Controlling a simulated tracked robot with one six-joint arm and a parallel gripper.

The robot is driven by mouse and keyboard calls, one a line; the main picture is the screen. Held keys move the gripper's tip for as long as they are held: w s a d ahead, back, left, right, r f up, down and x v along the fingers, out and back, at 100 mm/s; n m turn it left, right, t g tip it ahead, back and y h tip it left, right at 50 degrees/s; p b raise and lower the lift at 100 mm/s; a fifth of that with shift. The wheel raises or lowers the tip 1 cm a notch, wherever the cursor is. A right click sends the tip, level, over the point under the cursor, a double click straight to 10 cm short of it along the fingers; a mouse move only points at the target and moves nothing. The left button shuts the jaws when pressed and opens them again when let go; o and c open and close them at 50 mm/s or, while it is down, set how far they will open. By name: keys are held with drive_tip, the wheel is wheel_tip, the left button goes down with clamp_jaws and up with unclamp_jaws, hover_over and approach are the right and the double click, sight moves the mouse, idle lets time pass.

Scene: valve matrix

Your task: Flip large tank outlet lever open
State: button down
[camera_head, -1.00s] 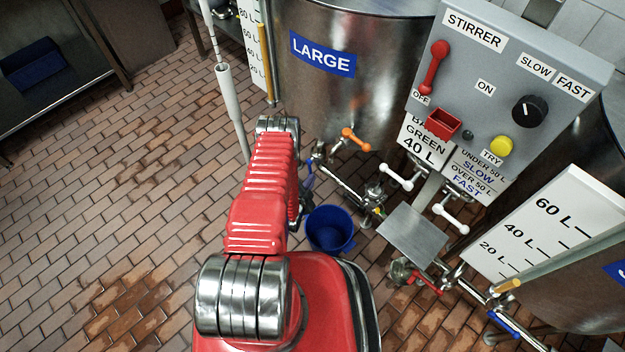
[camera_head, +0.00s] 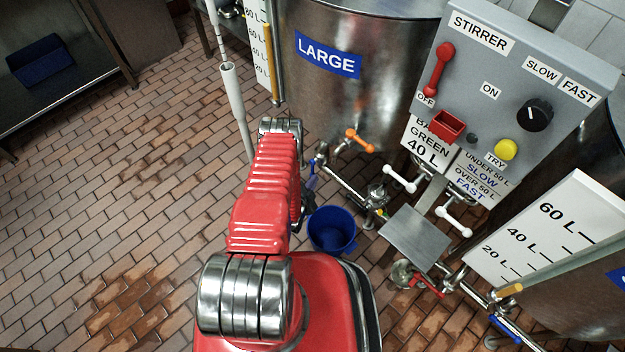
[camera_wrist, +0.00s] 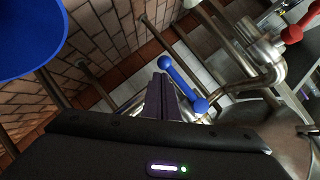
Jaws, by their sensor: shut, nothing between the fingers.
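The large tank (camera_head: 352,90) is a steel vessel with a blue LARGE label, at the top middle of the head view. A blue lever (camera_head: 311,176) sits on the pipework at its lower left, partly behind my arm. In the wrist view a blue lever (camera_wrist: 184,84) with ball ends lies slantwise just right of my gripper (camera_wrist: 161,80). The gripper's dark fingers are together and empty. I cannot tell whether they touch the lever. My gripper is hidden behind the arm in the head view. An orange lever (camera_head: 360,141) is on the tank's lower front.
A blue bucket (camera_head: 332,231) stands on the floor right of my arm; a large blue shape (camera_wrist: 28,35) fills the wrist view's upper left. White-handled valves (camera_head: 400,180), pipes and the stirrer panel (camera_head: 510,85) crowd the right. The tiled floor at left is open.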

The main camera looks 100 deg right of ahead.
drive_tip(key=w+a, duration=0.1)
drive_tip(key=a, duration=1.1)
drive_tip(key=shift+w+a, duration=0.15)
drive_tip(key=shift+a, duration=0.15)
idle(0.3)
